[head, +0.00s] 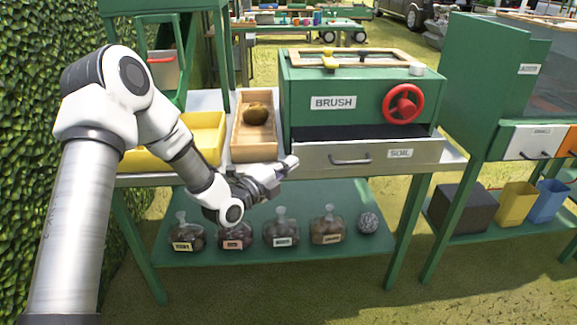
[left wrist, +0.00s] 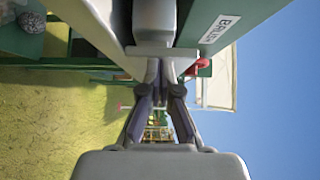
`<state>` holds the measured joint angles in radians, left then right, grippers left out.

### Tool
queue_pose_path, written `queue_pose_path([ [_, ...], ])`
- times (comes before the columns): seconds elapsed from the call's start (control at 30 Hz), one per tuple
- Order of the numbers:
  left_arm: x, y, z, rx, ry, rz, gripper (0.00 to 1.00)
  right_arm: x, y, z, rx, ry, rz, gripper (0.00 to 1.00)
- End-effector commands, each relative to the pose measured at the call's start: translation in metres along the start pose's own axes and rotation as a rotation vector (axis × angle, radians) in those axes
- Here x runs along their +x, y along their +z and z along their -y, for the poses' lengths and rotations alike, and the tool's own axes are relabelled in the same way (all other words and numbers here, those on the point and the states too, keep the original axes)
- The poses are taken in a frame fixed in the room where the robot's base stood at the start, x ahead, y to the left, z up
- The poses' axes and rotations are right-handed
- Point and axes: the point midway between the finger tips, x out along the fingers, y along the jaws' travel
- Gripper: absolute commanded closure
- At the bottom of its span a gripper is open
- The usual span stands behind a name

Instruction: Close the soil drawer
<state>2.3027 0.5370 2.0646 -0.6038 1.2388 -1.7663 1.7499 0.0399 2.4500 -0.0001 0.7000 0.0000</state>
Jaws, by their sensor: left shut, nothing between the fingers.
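The soil drawer (head: 412,154) is a wide grey drawer with a dark handle and a SOIL label, under the green BRUSH cabinet (head: 300,98) in the head view. It stands out toward me, and a strip of dark soil shows behind its front. My left gripper (head: 290,164) is shut and empty at the left end of the drawer front. In the left wrist view its fingers (left wrist: 157,68) are together, close to grey surfaces of the drawer; whether they touch it I cannot tell. My right gripper is not in view.
A wooden tray (head: 239,143) with a brown lump and a yellow tray (head: 208,142) sit left of the cabinet. Several jars stand on the lower shelf (head: 260,249). A second green bench with drawers (head: 522,143) stands at right. The grass in front is clear.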

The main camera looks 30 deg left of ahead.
Motion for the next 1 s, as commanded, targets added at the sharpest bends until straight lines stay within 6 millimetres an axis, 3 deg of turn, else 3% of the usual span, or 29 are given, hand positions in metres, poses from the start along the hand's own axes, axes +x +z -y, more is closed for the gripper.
queue_pose_path([
  [0.23,0.001,0.001,0.0,0.0,0.0,0.0,1.0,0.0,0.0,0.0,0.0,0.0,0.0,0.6],
  [0.53,0.029,0.029,0.0,0.001,0.0,0.0,1.0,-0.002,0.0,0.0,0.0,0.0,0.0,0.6],
  [1.0,0.032,0.028,-0.001,0.001,0.001,-0.002,1.0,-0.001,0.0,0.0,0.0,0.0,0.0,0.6],
])
